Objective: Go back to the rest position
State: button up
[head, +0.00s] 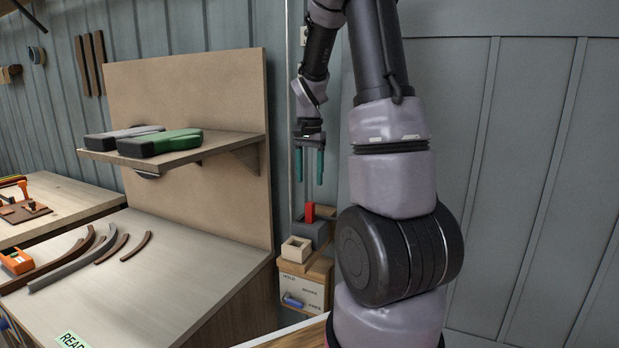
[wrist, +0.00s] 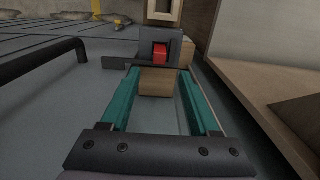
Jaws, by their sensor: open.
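My gripper (head: 309,180) hangs down in front of the wall panels, with its two green fingers apart and nothing between them in the head view. In the wrist view the same gripper (wrist: 159,72) shows both fingers spread, with only background seen between them. The red piece also shows in the wrist view (wrist: 160,53), beyond the fingertips.
A small pale open box (head: 296,249) stands beside the grey holder. The workbench (head: 190,262) at left bears several curved strips (head: 74,262) and an orange tool (head: 16,261). A shelf (head: 225,143) holds a green case (head: 160,142) and a grey one.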

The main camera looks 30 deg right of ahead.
jog(key=s+a+r+n+t+y, duration=0.1)
jog(key=s+a+r+n+t, duration=0.2)
jog(key=s+a+r, duration=0.3)
jog(key=s+a+r+n+t+y, duration=0.1)
jog(key=s+a+r+n+t, duration=0.2)
jog(key=s+a+r, duration=0.4)
jog(key=s+r+t, duration=0.1)
jog(key=s+r, duration=0.3)
jog(key=s, duration=0.2)
jog(key=shift+s+r, duration=0.25)
jog(key=shift+r, duration=0.15)
jog(key=shift+a, duration=0.1)
